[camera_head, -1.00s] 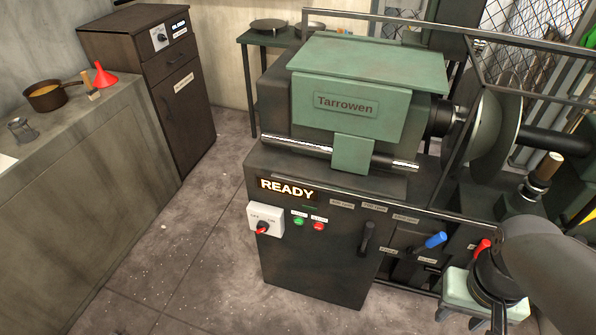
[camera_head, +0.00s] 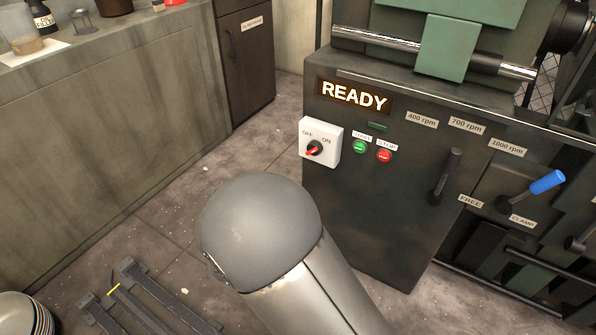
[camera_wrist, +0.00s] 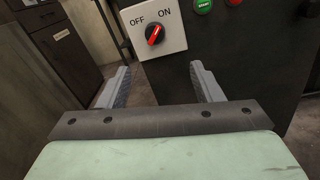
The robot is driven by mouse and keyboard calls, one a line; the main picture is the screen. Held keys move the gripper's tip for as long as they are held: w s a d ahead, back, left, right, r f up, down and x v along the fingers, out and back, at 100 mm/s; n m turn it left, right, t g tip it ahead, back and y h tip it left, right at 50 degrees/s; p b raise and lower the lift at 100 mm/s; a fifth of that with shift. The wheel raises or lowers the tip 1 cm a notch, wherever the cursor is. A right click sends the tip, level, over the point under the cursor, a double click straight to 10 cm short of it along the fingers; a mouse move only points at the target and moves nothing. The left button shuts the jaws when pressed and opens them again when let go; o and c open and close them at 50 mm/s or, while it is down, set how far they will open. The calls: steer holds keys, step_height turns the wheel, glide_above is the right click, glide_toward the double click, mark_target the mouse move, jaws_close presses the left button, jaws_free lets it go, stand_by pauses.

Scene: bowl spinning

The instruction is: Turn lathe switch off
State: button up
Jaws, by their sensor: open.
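The lathe switch (camera_head: 331,154) is a white box with a red and black knob (camera_head: 313,149) on the left of the lathe's dark front panel. It also shows at the top of the wrist view (camera_wrist: 176,43), marked OFF on the left and ON on the right. Its red handle (camera_wrist: 154,34) is tilted towards ON there. My gripper (camera_wrist: 160,78) is open and empty. In the wrist view its two grey fingers point towards the switch, one on each side below it, with the knob above the gap. In the head view an arm link shows and my gripper is hidden.
A lit READY sign (camera_head: 354,96) is above the switch. Green START (camera_head: 359,147) and red STOP (camera_head: 384,156) buttons are close to its right. A dark lever (camera_head: 447,176) and a blue-handled lever (camera_head: 546,182) stick out farther right. A counter (camera_head: 110,120) stands at left.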

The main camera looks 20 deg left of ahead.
mark_target(311, 153)
steer(key=shift+y, duration=0.3)
steer(key=w+b, duration=0.1)
steer(key=w, duration=0.4)
steer(key=w+b, duration=0.2)
steer(key=w, duration=0.4)
steer(key=w+d+b, duration=0.1)
steer(key=w, duration=0.5)
steer(key=shift+d+f+b, duration=0.1)
steer(key=shift+b, duration=0.2)
steer(key=c, duration=1)
